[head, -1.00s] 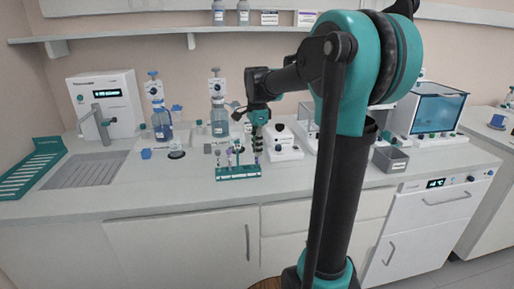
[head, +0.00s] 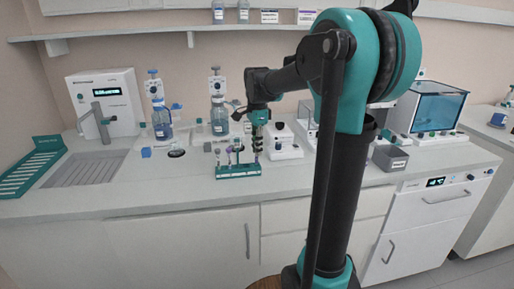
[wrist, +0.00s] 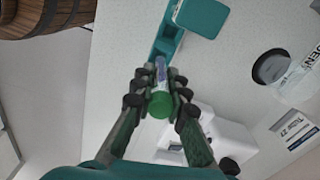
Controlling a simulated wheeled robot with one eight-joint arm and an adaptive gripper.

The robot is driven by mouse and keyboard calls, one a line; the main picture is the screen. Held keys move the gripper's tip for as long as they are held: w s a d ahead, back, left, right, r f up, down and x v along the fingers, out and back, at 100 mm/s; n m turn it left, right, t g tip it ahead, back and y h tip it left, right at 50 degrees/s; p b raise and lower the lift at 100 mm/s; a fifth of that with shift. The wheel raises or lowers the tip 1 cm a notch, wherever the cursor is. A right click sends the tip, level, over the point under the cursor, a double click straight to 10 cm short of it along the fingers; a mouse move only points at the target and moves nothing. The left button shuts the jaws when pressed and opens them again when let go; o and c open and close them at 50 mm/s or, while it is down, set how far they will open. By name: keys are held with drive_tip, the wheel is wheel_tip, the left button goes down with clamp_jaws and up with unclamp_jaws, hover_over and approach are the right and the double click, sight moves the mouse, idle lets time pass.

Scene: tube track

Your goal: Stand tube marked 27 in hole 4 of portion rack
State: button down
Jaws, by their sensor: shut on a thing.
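My gripper (wrist: 160,95) is shut on a tube with a green cap (wrist: 160,104), with a finger on either side of it. The tube's marking is not readable. The teal rack (wrist: 168,45) lies beyond the tube's far end in the wrist view. In the head view my gripper (head: 257,146) is over the right end of the teal rack (head: 238,172), which holds several upright tubes. I cannot tell whether the held tube's lower end is in a hole or just above it. The hole numbers are too small to read.
A white device (head: 284,145) stands right of the rack, close to my gripper. Blue-liquid bottles (head: 161,122) stand behind to the left. A grey bin (head: 390,158) is farther right. The counter in front of the sink (head: 82,170) and left of the rack is mostly clear.

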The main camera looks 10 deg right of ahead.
drive_tip(key=shift+f, duration=0.75)
idle(0.4)
drive_tip(key=shift+f, duration=0.3)
drive_tip(key=shift+f, duration=0.2)
drive_tip(key=c, duration=1.4)
unclamp_jaws()
drive_tip(key=shift+c, duration=0.2)
wheel_tip(320, 180, up, 12)
drive_tip(key=shift+r, duration=0.1)
